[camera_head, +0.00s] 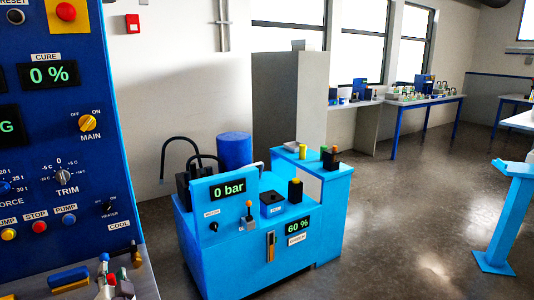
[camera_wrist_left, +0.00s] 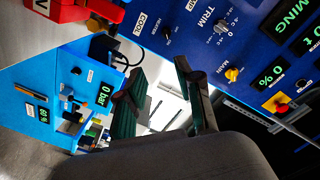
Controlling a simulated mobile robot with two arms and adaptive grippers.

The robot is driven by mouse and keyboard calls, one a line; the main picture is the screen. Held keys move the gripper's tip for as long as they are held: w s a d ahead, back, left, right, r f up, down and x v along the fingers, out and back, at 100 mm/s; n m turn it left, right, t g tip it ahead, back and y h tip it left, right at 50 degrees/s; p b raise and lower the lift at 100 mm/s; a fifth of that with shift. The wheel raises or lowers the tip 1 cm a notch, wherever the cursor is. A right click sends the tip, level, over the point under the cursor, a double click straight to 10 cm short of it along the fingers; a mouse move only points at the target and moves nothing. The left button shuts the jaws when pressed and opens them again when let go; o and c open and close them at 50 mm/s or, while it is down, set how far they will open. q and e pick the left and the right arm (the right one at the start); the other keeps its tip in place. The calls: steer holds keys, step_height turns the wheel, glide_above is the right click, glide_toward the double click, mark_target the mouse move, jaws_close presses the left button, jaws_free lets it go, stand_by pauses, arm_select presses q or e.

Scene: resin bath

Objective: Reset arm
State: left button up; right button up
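My left gripper (camera_wrist_left: 160,78) shows in the left wrist view, with two dark fingers with green pads. In the head view I cannot make out this gripper clearly. My right gripper is in neither view.
The blue panel (camera_head: 60,130) fills the left, with a 0 % display (camera_head: 49,75), MAIN knob (camera_head: 88,123) and TRIM knob (camera_head: 61,174). The cart (camera_head: 225,260) reads 0 bar (camera_head: 229,189). A light-blue stand (camera_head: 508,215) is at right. Floor between is clear.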

arm_select(q)
steer(key=s+d+f+n+g+h, duration=0.1)
steer(key=s+d+f+g+h, duration=0.15)
steer(key=s+f, duration=0.45)
steer(key=s+d+f+g+h, duration=0.2)
steer(key=s+d+f+g, duration=0.1)
steer(key=s+f, duration=0.45)
steer(key=s+d+f+g+h, duration=0.25)
steer(key=s+d, duration=0.25)
steer(key=s, duration=0.3)
steer(key=s+d+f+g+h, duration=0.25)
steer(key=s+d, duration=0.25)
steer(key=s, duration=0.3)
step_height(320, 180, down, 27)
steer(key=s+g, duration=0.2)
steer(key=s+a+f, duration=0.1)
steer(key=s+f, duration=0.6)
steer(key=s, duration=0.1)
steer(key=s+a+f+g, duration=0.1)
steer(key=s+a+f, duration=0.1)
steer(key=s+f, duration=0.6)
steer(key=shift+a+f+m, duration=0.15)
steer(key=shift+a+m, duration=0.15)
steer(key=shift+m, duration=0.1)
steer(key=shift+s, duration=0.1)
